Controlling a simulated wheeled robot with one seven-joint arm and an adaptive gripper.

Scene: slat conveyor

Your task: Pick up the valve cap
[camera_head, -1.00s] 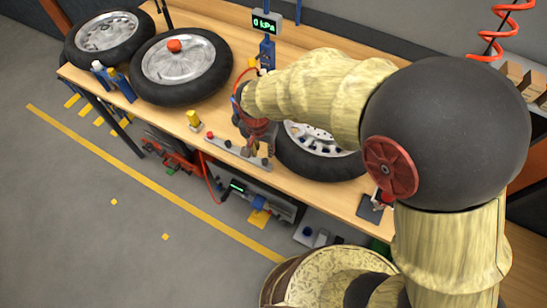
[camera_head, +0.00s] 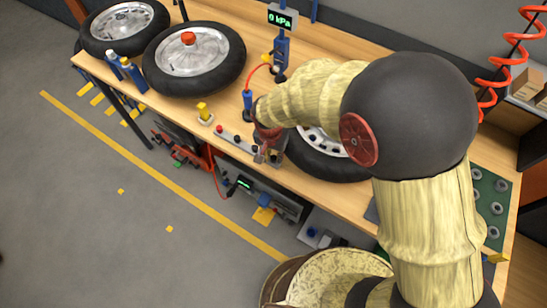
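A narrow grey strip (camera_head: 235,141) lies along the front edge of the wooden workbench (camera_head: 333,193). It carries small red and black cap-like pieces, including a red one (camera_head: 220,129) and a black one (camera_head: 238,139). I cannot tell which piece is the valve cap. My gripper (camera_head: 267,158) points down at the right end of the strip, in front of the right-hand wheel (camera_head: 318,160), and hides that end. Its fingers are small and dark, so I cannot tell whether they are open or hold anything.
Blue bottles (camera_head: 133,75), a yellow-topped piece (camera_head: 204,113) and a pressure gauge (camera_head: 282,18) share the bench. A green tray (camera_head: 492,222) with grey rings is at right.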

